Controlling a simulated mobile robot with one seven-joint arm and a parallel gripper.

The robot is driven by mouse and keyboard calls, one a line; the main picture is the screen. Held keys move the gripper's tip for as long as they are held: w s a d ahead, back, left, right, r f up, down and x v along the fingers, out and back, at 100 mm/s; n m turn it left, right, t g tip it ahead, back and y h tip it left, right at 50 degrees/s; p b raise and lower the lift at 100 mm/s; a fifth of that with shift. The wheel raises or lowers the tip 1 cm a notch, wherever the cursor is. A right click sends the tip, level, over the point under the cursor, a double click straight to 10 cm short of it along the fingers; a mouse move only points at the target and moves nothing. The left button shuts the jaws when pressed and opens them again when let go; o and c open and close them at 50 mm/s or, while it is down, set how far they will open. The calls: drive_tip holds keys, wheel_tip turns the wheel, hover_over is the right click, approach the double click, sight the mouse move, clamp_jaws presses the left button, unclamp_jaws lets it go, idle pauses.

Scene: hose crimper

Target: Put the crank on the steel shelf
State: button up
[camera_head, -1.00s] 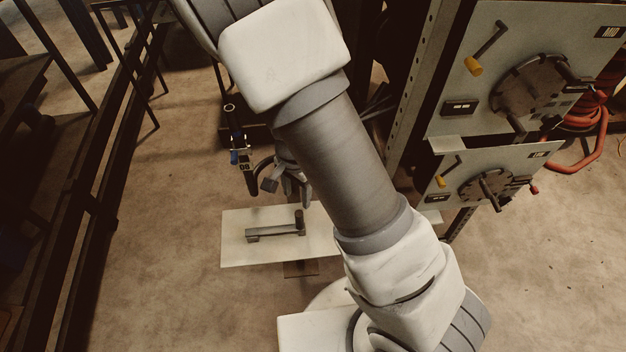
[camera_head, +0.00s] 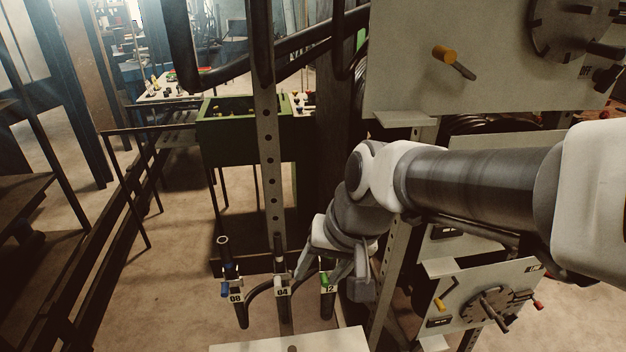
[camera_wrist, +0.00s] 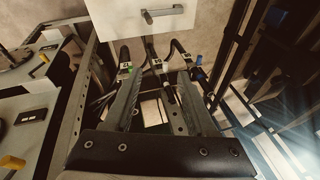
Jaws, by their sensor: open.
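The crank (camera_wrist: 165,14), a grey bar with a dark upright handle end, lies flat on the pale steel shelf (camera_wrist: 112,14) at the top of the wrist view. In the head view only the far part of the shelf (camera_head: 250,346) shows at the bottom edge; the crank cannot be made out there. My gripper (camera_wrist: 160,78) is open, with nothing between its fingers, apart from the crank. In the head view my gripper (camera_head: 332,278) hangs beside the labelled hoses, beyond the shelf, partly hidden by its own wrist.
Hose ends tagged 08 (camera_head: 236,297), 04 (camera_head: 282,292) and 12 (camera_head: 328,288) hang close below my gripper. A perforated post (camera_head: 270,170) rises behind them. Machine panels (camera_head: 490,300) with yellow-handled levers stand at right. A green bin (camera_head: 225,135) stands farther back.

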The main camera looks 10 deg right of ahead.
drive_tip(key=s+d+r+n+t+h, duration=0.2)
drive_tip(key=s+d+r, duration=0.3)
drive_tip(key=s, duration=0.1)
drive_tip(key=shift+s+d+r+h, duration=0.15)
drive_tip(key=shift+d+r+h, duration=0.05)
drive_tip(key=shift+r+h, duration=0.15)
drive_tip(key=shift+f, duration=0.15)
drive_tip(key=shift+c, duration=0.5)
drive_tip(key=shift+d, duration=0.1)
